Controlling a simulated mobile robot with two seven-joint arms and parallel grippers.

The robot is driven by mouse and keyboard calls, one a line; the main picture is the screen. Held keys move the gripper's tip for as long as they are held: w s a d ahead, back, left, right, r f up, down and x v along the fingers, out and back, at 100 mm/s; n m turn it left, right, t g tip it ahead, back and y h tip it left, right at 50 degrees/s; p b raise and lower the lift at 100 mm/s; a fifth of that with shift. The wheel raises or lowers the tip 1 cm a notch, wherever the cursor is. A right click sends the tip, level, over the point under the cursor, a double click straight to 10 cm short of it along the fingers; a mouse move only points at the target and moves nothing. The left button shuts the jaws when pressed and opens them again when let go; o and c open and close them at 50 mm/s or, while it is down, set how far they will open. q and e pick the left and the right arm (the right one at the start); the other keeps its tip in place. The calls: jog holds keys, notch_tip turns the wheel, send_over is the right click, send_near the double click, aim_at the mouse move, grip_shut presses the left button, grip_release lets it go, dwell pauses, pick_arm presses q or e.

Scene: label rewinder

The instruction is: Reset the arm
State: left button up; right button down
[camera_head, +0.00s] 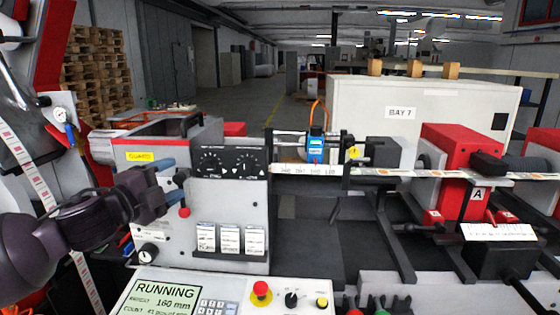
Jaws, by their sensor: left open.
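My left arm (45,245) comes in from the left edge at mid-height. My left gripper (176,182) is open, with its fingers pointing right in front of the rewinder's grey front housing (205,190). I see nothing between the fingers. Just below the fingers is a small red knob (184,212); I cannot tell whether they touch anything. The black dial panel (231,163) is right of the fingertips. My right gripper is not in view.
The control panel (150,285) below reads RUNNING and has a red emergency button (261,290). A label web (310,169) runs right past the blue sensor (316,145) to the red unit marked A (455,150). A box marked BAY 7 (360,105) stands behind.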

pick_arm(q)
jog(key=s+f+n+y, duration=0.1)
jog(key=s+f+n, duration=0.25)
jog(key=f, duration=0.55)
jog(key=s+f+n+y, duration=0.2)
jog(key=f+n, duration=0.3)
jog(key=f, duration=0.4)
jog(key=s+f+n+y, duration=0.1)
jog(key=s+f+n, duration=0.1)
jog(key=f+n, duration=0.5)
jog(key=s+a+f+n+g+y, duration=0.3)
jog(key=s+f+n+g+y, duration=0.1)
jog(key=s+f, duration=1.6)
jog(key=shift+s+f+n+g+b, duration=0.3)
jog(key=shift+n+g+b, duration=0.05)
jog(key=shift+n+g, duration=0.25)
jog(key=shift+y, duration=0.3)
